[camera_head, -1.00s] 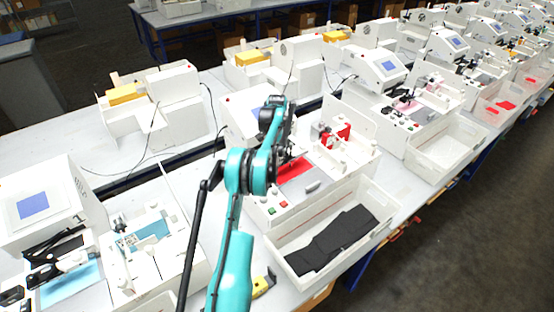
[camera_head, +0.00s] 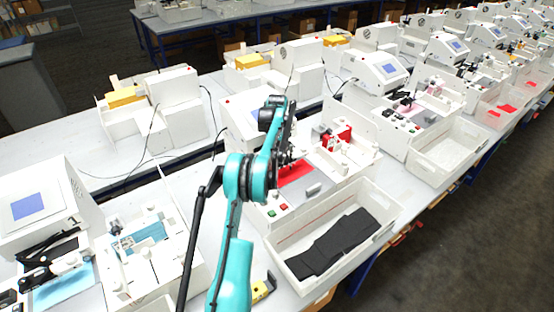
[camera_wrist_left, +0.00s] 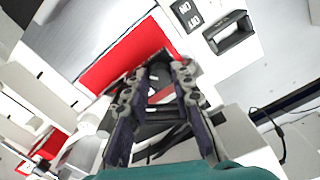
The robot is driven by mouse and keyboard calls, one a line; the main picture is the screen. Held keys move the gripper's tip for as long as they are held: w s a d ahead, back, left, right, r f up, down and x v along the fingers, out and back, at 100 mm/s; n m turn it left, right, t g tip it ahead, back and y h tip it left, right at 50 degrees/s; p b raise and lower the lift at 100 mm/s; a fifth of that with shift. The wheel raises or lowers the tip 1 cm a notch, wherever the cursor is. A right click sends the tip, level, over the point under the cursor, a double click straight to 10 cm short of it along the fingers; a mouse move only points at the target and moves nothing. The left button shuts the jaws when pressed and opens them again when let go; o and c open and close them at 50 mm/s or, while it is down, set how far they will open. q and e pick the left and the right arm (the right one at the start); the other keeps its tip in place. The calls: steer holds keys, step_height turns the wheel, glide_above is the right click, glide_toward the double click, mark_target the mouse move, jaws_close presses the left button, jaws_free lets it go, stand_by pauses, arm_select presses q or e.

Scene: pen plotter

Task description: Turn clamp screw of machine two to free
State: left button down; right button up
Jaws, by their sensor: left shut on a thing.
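The machine that my left arm reaches over is white, with a red sheet (camera_head: 296,174) on its bed. The red sheet also shows in the left wrist view (camera_wrist_left: 112,66). My left gripper (camera_head: 286,160) is over the rear part of that bed, pointing down. In the left wrist view the gripper (camera_wrist_left: 160,78) is shut on a small dark part, which seems to be the clamp screw. The fingers hide most of it, so its turn angle cannot be told. My right gripper is in neither view.
A white bin (camera_head: 283,240) with a folded black cloth (camera_head: 335,240) stands before the machine. A red and white carriage (camera_head: 340,137) is close on the right. Another machine with a blue sheet (camera_head: 62,290) stands at left. Further machines line the table to the right.

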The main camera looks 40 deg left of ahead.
mark_target(277, 160)
arm_select(q)
steer(key=shift+n, duration=1.1)
steer(key=c, duration=1.3)
jaws_free()
steer(key=shift+r, duration=0.15)
step_height(277, 160, up, 12)
